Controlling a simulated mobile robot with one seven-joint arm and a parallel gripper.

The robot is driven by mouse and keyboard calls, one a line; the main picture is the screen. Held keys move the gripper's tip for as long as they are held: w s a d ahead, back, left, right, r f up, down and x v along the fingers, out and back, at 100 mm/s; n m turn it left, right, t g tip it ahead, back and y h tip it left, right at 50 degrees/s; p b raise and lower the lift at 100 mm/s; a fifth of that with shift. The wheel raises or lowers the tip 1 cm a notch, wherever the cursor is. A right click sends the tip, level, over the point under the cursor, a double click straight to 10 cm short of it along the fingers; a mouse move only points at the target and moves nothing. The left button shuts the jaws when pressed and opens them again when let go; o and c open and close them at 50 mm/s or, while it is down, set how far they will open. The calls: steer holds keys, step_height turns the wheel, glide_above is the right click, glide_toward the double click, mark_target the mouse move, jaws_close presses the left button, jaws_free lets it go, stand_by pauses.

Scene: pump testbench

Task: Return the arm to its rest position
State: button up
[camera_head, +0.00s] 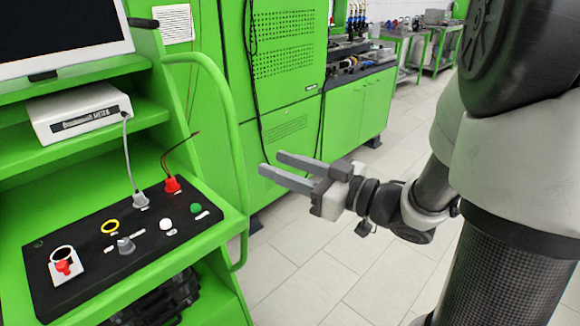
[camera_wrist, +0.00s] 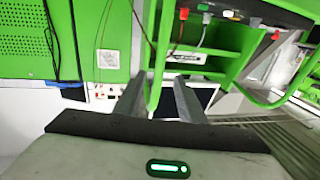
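My gripper (camera_head: 282,166) is in the middle of the head view, in free air to the right of the green control desk. Its two grey fingers point left toward the desk and are apart, with nothing between them. In the wrist view the two fingers (camera_wrist: 157,92) also show a gap between them. My arm runs from the gripper to the right side of the head view, bent at the elbow, beside my dark column.
The control panel (camera_head: 95,262) carries a red plug (camera_head: 172,185), a grey plug (camera_head: 140,200), knobs and buttons. A green handrail (camera_head: 232,130) stands between panel and gripper. A green cabinet (camera_head: 345,117) stands behind. The tiled floor (camera_head: 320,265) below the gripper is clear.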

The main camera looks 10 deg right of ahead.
steer(key=shift+v, duration=0.9)
steer(key=shift+w, duration=0.1)
